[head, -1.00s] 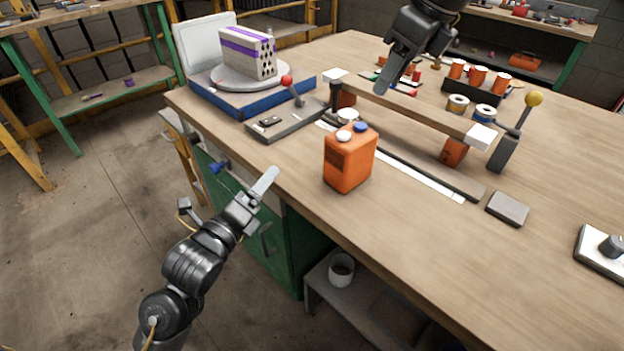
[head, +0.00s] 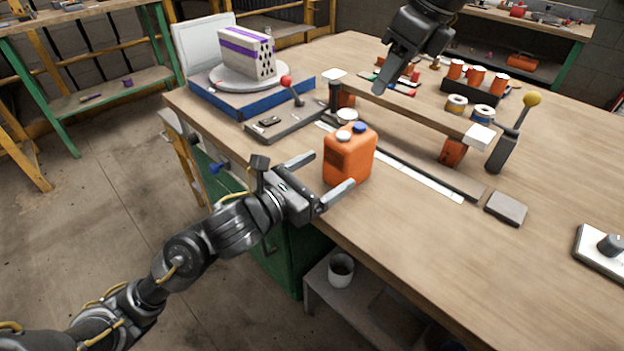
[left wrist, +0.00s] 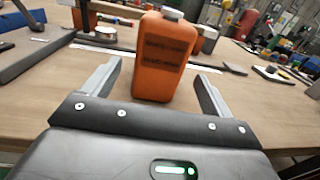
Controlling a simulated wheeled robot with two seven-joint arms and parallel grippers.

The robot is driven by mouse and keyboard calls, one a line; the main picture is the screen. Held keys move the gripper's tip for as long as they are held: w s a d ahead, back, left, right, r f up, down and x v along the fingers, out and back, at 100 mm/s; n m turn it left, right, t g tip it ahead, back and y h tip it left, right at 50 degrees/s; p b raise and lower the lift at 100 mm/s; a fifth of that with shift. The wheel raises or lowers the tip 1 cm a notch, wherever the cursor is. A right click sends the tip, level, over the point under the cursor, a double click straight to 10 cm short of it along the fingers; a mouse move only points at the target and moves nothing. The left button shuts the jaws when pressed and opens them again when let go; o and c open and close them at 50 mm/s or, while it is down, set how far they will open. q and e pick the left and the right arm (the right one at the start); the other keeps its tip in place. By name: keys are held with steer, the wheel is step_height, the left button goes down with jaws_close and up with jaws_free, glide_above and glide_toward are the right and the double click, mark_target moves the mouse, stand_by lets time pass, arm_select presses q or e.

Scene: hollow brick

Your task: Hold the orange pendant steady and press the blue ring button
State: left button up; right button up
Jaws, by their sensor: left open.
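The orange pendant (head: 349,157) stands upright near the table's front edge, with a blue button (head: 360,127) and a white button (head: 344,138) on top. A ring on the blue button is too small to make out. My left gripper (head: 328,172) is open at the table edge, its fingers pointing at the pendant. In the left wrist view the pendant (left wrist: 163,68) stands ahead between the two finger lines, with clear gaps on both sides.
Behind the pendant a long wooden bar (head: 415,105) is raised on supports. A lever with a red knob (head: 286,80) is at left, and one with a yellow knob (head: 532,99) at right. A grey block (head: 506,208) lies at right. The table front right of the pendant is clear.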

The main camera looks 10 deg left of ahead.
mark_target(360, 126)
arm_select(q)
steer(key=x, duration=0.7)
steer(key=shift+w+d, duration=0.25)
steer(key=shift+w, duration=0.05)
steer(key=c, duration=1.3)
arm_select(e)
steer(key=shift+c, duration=0.2)
jaws_close()
stand_by(0.4)
